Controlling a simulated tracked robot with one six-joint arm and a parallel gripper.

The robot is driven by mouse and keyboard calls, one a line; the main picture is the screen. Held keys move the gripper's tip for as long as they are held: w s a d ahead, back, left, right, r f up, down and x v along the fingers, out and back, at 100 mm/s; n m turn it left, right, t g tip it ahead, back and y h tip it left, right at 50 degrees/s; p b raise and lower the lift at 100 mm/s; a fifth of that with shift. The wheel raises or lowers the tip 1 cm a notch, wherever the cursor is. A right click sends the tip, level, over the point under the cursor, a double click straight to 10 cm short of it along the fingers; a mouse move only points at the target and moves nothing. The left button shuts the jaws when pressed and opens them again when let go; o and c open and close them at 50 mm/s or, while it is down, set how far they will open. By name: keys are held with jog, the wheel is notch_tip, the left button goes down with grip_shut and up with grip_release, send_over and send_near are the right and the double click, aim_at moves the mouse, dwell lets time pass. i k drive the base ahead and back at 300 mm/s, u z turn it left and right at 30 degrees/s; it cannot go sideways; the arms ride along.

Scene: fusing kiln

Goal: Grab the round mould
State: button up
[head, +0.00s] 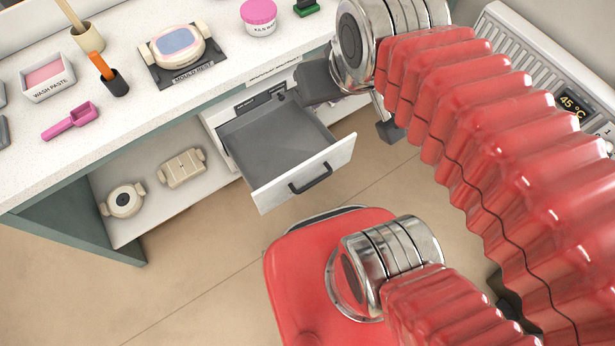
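The round mould (123,201) is a cream disc with side lugs and a dark round centre. It lies on the low shelf under the counter, at the left. A cream rectangular mould (182,168) lies to its right on the same shelf. My gripper (318,84) shows only in part as dark grey pieces by the counter's front edge, above the far right of the open drawer. It is well to the right of the round mould and apart from it. My arm hides much of it, so I cannot make out its fingers or anything held.
An empty grey drawer (275,140) stands open between shelf and arm, its handle (311,178) facing out. On the counter are another mould (180,42) on a dark stand, wash paste (47,76), a pink scoop (70,120) and a pink-lidded jar (259,17). Floor before the shelf is clear.

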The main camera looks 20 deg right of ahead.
aim_at(178, 46)
jog(key=k, duration=1.35)
jog(key=u, duration=0.45)
jog(key=i, duration=0.7)
jog(key=u, duration=0.7)
jog(key=i, duration=1.2)
jog(key=z, duration=0.2)
